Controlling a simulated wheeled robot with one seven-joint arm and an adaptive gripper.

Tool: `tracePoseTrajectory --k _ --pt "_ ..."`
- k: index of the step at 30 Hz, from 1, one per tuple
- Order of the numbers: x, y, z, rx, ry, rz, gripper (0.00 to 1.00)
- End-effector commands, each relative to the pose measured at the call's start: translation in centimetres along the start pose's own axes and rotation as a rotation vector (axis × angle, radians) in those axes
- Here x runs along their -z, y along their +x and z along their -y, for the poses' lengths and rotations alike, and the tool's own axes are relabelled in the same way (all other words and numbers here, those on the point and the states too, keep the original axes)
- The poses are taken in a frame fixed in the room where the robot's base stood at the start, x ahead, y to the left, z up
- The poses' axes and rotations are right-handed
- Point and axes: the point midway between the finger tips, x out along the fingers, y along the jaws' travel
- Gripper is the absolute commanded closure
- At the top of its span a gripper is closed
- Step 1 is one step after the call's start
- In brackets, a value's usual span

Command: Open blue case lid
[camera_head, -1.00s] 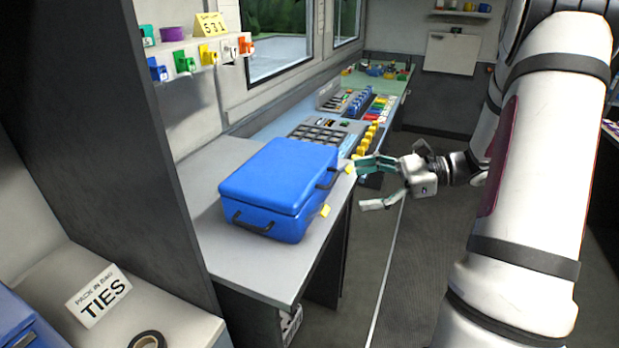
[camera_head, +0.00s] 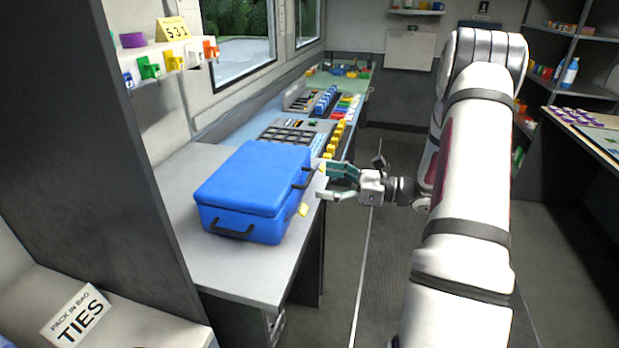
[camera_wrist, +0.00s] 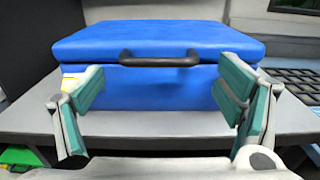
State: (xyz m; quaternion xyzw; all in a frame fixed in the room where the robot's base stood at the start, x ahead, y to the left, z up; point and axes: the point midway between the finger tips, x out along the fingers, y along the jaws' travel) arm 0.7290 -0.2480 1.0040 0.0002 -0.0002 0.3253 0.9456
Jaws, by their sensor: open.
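The blue case (camera_head: 250,192) lies flat on the grey counter with its lid down. Its dark handles show on the near side and on the right side. In the wrist view the blue case (camera_wrist: 150,85) fills the middle, with a dark handle (camera_wrist: 160,60) just under the lid's front edge. My gripper (camera_head: 327,182) is at the right of the case, beside its right-side handle. In the wrist view my gripper (camera_wrist: 165,95) has its two green-padded fingers spread wide, with nothing between them and the case front beyond.
The grey counter (camera_head: 245,283) has bare room in front of the case. A control panel with yellow knobs (camera_head: 333,140) lies behind it. A shelf with coloured clips (camera_head: 165,57) hangs at upper left, beside a dark partition (camera_head: 85,120). The floor aisle on the right is open.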

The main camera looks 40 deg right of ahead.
Motion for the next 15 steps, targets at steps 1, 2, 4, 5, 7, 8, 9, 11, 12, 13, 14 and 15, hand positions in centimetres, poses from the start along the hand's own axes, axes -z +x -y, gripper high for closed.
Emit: tracePoseTrajectory --k 1,2,4,5,7,8,9,11,12,13,14,15 --pt "-0.1 1.0 -0.1 -0.003 0.0 0.001 0.14" --pt "0.0 1.5 -0.1 -0.003 0.0 0.0 0.14" --pt "0.0 2.5 -0.1 -0.001 0.0 0.0 0.14" --pt "0.0 2.9 0.0 -0.002 -0.001 0.0 0.14" --pt "0.0 3.6 0.0 -0.002 -0.001 0.0 0.14" --pt "0.0 3.9 0.0 -0.001 -0.001 0.0 0.14" --pt "0.0 4.2 0.0 0.0 -0.001 0.0 0.14" --pt "0.0 4.5 0.0 0.0 -0.001 0.0 0.14" --pt "0.0 4.6 0.0 0.0 -0.001 0.0 0.14" --pt "0.0 4.7 0.0 -0.001 -0.001 0.0 0.14" --pt "0.0 4.8 0.0 0.0 -0.001 0.0 0.14" --pt "0.0 4.8 0.0 0.0 -0.001 0.0 0.14"
